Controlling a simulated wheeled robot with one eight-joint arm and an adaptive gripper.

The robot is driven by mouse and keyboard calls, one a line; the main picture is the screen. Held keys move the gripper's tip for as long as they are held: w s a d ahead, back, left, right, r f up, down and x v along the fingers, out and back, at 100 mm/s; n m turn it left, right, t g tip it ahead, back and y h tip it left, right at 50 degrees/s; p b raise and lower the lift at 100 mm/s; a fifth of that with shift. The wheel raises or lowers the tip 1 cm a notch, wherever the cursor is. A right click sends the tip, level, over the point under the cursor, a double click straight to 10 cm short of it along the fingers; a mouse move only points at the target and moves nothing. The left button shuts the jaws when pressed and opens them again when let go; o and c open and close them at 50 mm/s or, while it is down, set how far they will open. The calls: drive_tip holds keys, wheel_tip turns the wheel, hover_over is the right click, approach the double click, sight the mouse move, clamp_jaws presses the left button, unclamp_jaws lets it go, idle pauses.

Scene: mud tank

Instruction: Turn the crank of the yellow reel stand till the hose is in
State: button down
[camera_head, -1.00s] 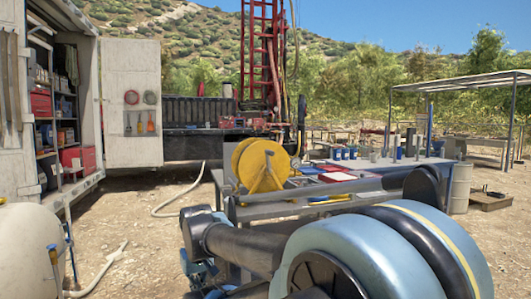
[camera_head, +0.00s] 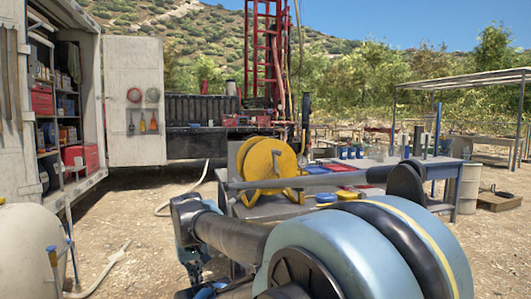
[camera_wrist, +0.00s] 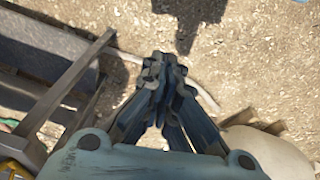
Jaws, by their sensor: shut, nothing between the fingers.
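The yellow reel stand (camera_head: 268,160) stands on the near end of the grey worktable in the head view. A small grey part at its right side may be the crank, but it is too small to tell.
The worktable (camera_head: 250,210) holds red and blue items behind my arm. A pale tank (camera_head: 28,250) stands at the left, with another pale hose end (camera_head: 105,268) beside it. An open truck (camera_head: 134,105) stands behind. Dirt ground between tank and table is mostly free.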

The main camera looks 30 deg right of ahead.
drive_tip(key=w+d+r+m+g+h, duration=0.1)
drive_tip(key=w+d+r+m+h, duration=0.45)
drive_tip(key=w+d+r, duration=0.45)
drive_tip(key=m+g+h, duration=0.5)
drive_tip(key=m+h, duration=0.5)
drive_tip(key=m, duration=0.4)
approach(275, 150)
drive_tip(key=shift+m, duration=0.25)
drive_tip(key=x, duration=0.6)
drive_tip(key=shift+w+d, duration=0.2)
drive_tip(key=shift+d, duration=0.1)
drive_tip(key=shift+r, duration=0.1)
drive_tip(key=shift+s+d+r, duration=0.2)
drive_tip(key=shift+d+r, duration=0.1)
drive_tip(key=shift+d, duration=0.45)
drive_tip(key=shift+a, duration=0.1)
